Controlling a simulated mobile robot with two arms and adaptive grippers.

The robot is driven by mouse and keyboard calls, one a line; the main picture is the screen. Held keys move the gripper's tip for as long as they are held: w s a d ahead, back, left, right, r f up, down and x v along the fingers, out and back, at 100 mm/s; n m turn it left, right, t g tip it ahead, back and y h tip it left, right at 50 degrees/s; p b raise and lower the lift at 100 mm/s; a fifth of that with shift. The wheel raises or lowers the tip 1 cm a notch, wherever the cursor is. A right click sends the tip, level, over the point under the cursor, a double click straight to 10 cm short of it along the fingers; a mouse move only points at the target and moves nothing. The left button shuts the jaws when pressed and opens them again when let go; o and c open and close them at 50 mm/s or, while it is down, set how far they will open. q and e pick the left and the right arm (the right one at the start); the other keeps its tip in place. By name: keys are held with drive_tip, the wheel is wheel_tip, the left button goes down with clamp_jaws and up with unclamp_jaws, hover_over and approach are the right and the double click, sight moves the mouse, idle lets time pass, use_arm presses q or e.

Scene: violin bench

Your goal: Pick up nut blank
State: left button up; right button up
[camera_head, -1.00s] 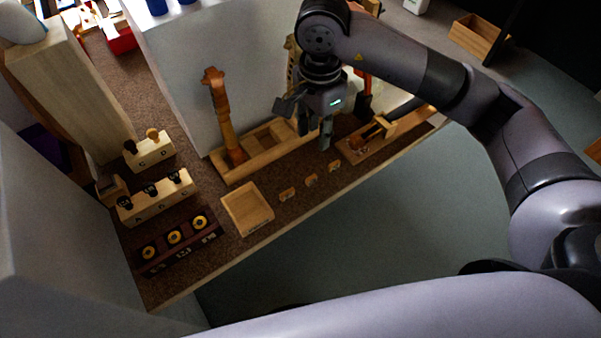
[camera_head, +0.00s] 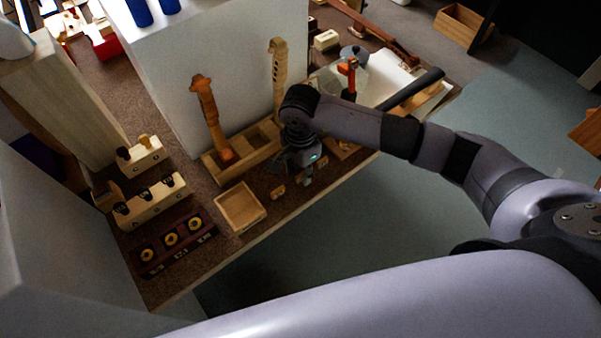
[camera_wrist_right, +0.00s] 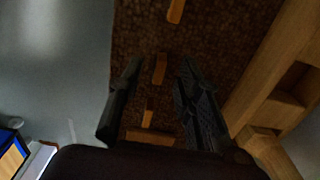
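Small wooden blanks lie in a row on the brown bench top, near its front edge. In the head view one blank (camera_head: 278,193) shows left of my right gripper (camera_head: 303,178), which partly hides the row. In the right wrist view a middle blank (camera_wrist_right: 159,69) lies between the open fingertips of my right gripper (camera_wrist_right: 161,72), apart from both. Another blank (camera_wrist_right: 176,10) lies beyond the fingertips, and one (camera_wrist_right: 147,111) lies nearer the palm. Which of them is the nut blank I cannot tell. My left gripper is not in view.
A square wooden tray (camera_head: 232,222) stands left of the blanks. A compartmented wooden holder (camera_head: 214,173) with an upright violin neck (camera_head: 207,105) stands behind. A rack with yellow rings (camera_head: 139,271) is at the left. The bench's front edge is close to the blanks.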

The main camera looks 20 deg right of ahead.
drive_tip(key=shift+f, duration=0.6)
drive_tip(key=shift+c, duration=0.6)
clamp_jaws()
drive_tip(key=shift+r, duration=0.15)
